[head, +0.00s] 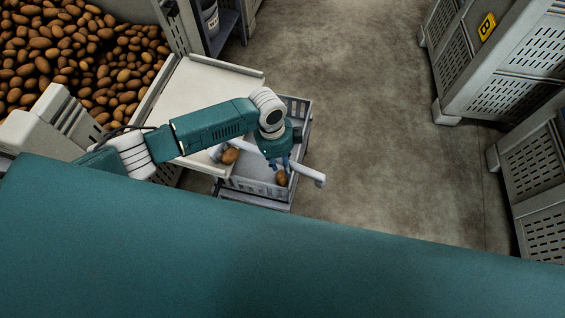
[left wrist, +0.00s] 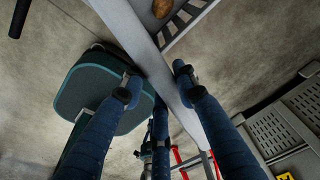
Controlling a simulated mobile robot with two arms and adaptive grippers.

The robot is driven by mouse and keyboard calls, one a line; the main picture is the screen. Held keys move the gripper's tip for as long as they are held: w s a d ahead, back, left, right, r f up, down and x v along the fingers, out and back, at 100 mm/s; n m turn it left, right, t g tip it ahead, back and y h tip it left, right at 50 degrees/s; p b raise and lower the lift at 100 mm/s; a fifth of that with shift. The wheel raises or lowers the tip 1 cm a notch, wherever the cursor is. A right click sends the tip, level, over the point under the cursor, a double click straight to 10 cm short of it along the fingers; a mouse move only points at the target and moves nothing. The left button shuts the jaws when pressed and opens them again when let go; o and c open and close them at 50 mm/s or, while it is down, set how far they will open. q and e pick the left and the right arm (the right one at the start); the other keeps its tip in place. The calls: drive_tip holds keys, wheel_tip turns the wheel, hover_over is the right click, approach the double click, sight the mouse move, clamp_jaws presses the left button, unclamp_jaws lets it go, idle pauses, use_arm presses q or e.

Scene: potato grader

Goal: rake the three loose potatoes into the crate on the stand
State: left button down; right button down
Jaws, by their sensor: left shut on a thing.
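My left gripper (head: 279,163) is shut on the pale handle of a rake (head: 311,180), over the crate. In the left wrist view, the rake bar (left wrist: 148,58) runs slantwise between the blue fingers of the gripper (left wrist: 157,84). The grey slotted crate (head: 250,187) sits on its stand beside the pale table. One brown potato (head: 281,178) shows inside the crate near its front wall; a potato also shows in the left wrist view (left wrist: 162,8). Another potato (head: 230,156) lies by the table's crate-side edge, close to the rake's left end. I cannot see a third loose potato. My right gripper is out of view.
The pale table (head: 198,88) has a raised rim and looks bare on top. A large heap of potatoes (head: 75,55) fills a bin at upper left. Tall grey slotted bins (head: 510,65) stand at right. The concrete floor (head: 385,130) between is clear.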

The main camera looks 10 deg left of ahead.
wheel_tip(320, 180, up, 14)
drive_tip(key=p, duration=1.3)
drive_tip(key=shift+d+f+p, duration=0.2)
drive_tip(key=shift+p, duration=0.1)
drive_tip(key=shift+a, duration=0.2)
